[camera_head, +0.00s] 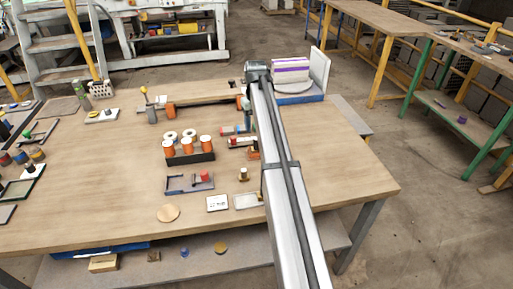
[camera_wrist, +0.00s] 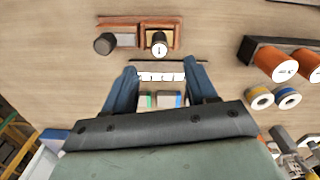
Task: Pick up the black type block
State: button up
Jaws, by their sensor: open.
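In the wrist view my gripper (camera_wrist: 164,72) is open, with its two blue fingers on either side of a short row of white-faced blocks (camera_wrist: 162,76). Nothing shows clamped between the fingers. Behind the row, between the fingers, lies a grey piece (camera_wrist: 166,100) with green and blue ends. A thin dark bar (camera_wrist: 155,60) lies just beyond the row. I cannot tell which piece is the black type block. In the head view a small white-topped row (camera_head: 241,141) lies left of my arm; the arm hides part of this area and my fingertips are not clear.
A reddish-brown tray (camera_wrist: 138,27) with a black cylinder (camera_wrist: 105,43) and a white-faced knob (camera_wrist: 159,43) lies beyond the fingers. A dark rack (camera_head: 190,160) of orange spools stands on the wooden table (camera_head: 110,190). A blue-based stand with a stack (camera_head: 291,72) is at the back right.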

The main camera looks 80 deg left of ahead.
aim_at(257, 145)
jog(key=f, duration=0.8)
jog(key=shift+d, duration=0.25)
grip_shut()
